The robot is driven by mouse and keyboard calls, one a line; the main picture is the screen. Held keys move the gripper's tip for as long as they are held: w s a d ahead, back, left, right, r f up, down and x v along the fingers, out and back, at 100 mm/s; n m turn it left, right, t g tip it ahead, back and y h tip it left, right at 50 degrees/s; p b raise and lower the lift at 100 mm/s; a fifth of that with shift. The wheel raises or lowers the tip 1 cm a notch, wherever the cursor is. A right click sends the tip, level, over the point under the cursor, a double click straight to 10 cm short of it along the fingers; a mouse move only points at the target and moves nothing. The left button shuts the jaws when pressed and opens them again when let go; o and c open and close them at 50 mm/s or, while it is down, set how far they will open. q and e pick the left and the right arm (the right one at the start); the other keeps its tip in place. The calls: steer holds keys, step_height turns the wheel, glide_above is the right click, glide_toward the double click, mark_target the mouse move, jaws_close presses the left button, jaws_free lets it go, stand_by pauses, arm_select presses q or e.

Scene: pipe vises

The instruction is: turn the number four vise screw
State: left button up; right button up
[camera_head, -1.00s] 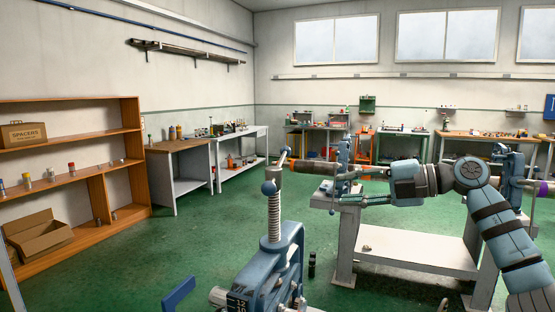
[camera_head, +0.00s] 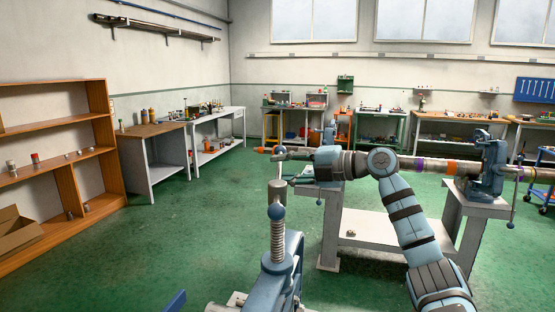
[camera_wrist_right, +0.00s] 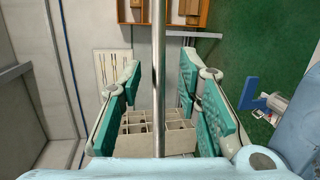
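A blue vise (camera_head: 272,276) stands in the near foreground of the head view, with an upright threaded screw (camera_head: 277,235) and a grey head on top. Its lower part is cut off, and I cannot read a number on it. My right gripper (camera_head: 284,167) reaches in from the right at the top of this screw. In the right wrist view a plain metal bar (camera_wrist_right: 159,80) runs upright between the two teal finger pads of my right gripper (camera_wrist_right: 160,92). The fingers are open, with a gap on each side of the bar. My left gripper is not in view.
Another vise (camera_head: 488,165) on a white stand at right holds a pipe with purple and orange bands (camera_head: 440,166). A wooden shelf (camera_head: 68,190) stands at left, with benches along the walls. A divided tray (camera_wrist_right: 140,136) shows below in the wrist view. Green floor left of the vise is clear.

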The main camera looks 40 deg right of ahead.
steer(key=shift+w+a+f, duration=0.1)
steer(key=shift+w+a, duration=0.25)
steer(key=shift+w, duration=0.3)
steer(key=shift+s, duration=0.35)
steer(key=shift+c, duration=0.2)
steer(key=shift+w, duration=0.2)
jaws_close()
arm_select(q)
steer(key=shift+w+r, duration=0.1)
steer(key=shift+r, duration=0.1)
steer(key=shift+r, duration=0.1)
